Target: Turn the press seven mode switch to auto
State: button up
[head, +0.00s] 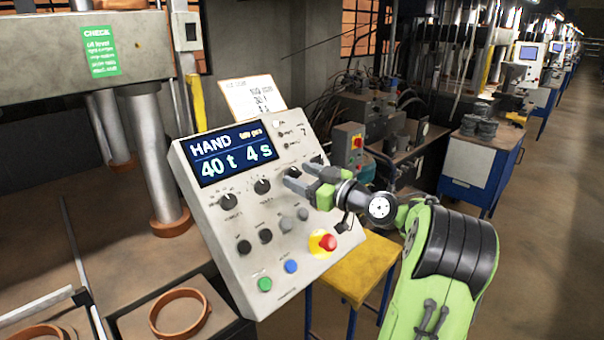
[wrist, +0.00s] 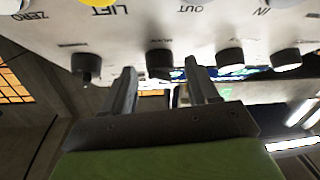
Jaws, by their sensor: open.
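The press control panel (head: 215,255) is a tilted pale box in the head view. Its display (head: 232,152) reads HAND, 40 t, 4 s. Black rotary knobs run in a row below the display, including a left knob (head: 228,202) and a middle knob (head: 262,186). Their labels are too small to read, so I cannot tell which is the mode switch. My gripper (head: 301,177) is open at the right part of this row. In the wrist view its fingers (wrist: 161,72) stand either side of one black knob (wrist: 160,62); contact cannot be told.
A red stop button (head: 327,242) on a yellow base, a green button (head: 265,284) and a blue button (head: 291,266) sit lower on the panel. A yellow stool (head: 355,270) stands below my arm. Press columns (head: 155,160) stand left. The right aisle is clear.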

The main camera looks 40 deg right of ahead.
jog(key=shift+w, duration=0.15)
jog(key=c, duration=1)
